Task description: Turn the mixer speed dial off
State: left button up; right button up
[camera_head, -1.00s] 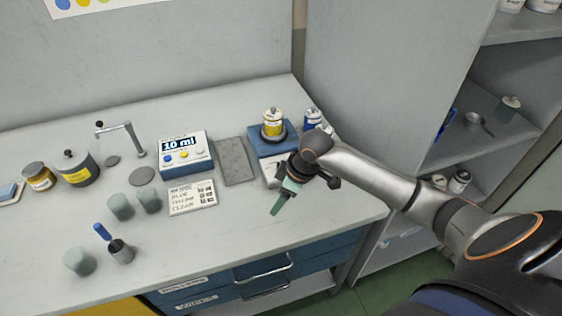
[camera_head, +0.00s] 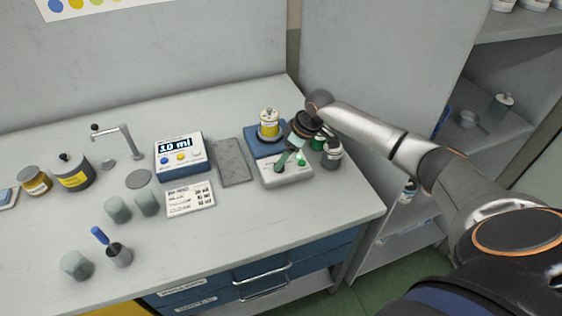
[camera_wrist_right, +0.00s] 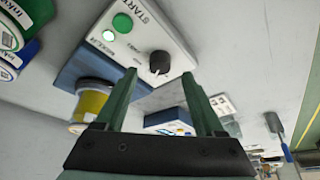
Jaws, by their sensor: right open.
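The mixer has a blue base (camera_head: 260,140) with a yellow can (camera_head: 268,124) on it and a pale control panel (camera_head: 286,177) at its front. My right gripper (camera_head: 289,154) is over the panel. Its fingers are open and empty, and the dial lies between and just beyond the fingertips (camera_wrist_right: 159,76). In the head view the gripper hides the dial. My left gripper is not in view.
Small ink jars (camera_head: 331,155) stand right of the mixer, close to my right wrist. A grey mat (camera_head: 234,162), a dispenser reading 10 ml (camera_head: 180,155) and a label card (camera_head: 190,199) lie to the left.

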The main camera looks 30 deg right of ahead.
jog(key=shift+x, duration=1.7)
grip_shut()
